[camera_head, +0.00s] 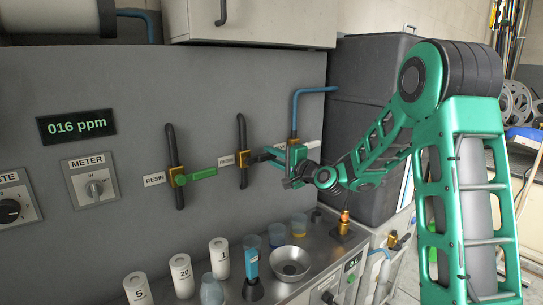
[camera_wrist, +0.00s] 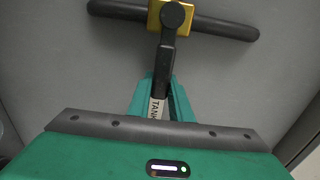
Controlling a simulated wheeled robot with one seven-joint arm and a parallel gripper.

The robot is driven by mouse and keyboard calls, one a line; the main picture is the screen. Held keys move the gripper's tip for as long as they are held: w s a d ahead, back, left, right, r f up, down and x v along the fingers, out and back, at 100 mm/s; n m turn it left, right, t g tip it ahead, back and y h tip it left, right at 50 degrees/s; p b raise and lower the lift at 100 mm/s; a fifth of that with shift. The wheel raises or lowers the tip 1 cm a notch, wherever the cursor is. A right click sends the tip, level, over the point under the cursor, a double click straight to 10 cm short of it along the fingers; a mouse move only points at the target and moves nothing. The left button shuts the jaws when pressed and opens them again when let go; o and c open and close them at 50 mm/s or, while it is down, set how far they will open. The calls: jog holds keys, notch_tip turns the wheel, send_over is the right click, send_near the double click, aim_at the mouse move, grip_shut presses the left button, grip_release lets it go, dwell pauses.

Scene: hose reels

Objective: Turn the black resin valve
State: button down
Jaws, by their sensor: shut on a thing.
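The black resin valve has a brass body on a dark vertical pipe on the grey panel, with a RESIN label at its left. Its black lever (camera_head: 261,157) points right, roughly square to the pipe. In the wrist view the lever (camera_wrist: 170,55) runs from the brass body (camera_wrist: 171,17) down between my green fingers. My gripper (camera_head: 283,161) is shut on the lever's outer part; it also shows in the wrist view (camera_wrist: 161,100). The lever's tip is hidden by the gripper.
A second valve with a green lever (camera_head: 197,174) sits on the pipe to the left. A blue pipe (camera_head: 296,108) rises just behind my gripper. Below, a steel counter (camera_head: 318,252) holds white canisters, beakers and a bowl (camera_head: 290,262). A cabinet (camera_head: 250,22) hangs above.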

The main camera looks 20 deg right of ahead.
jog(key=shift+w+d+f, duration=0.1)
jog(key=shift+d+f, duration=0.1)
jog(key=shift+d, duration=0.25)
jog(key=c, duration=1.6)
grip_release()
jog(key=shift+a, duration=0.15)
jog(key=v, duration=1)
jog(key=shift+s, duration=0.35)
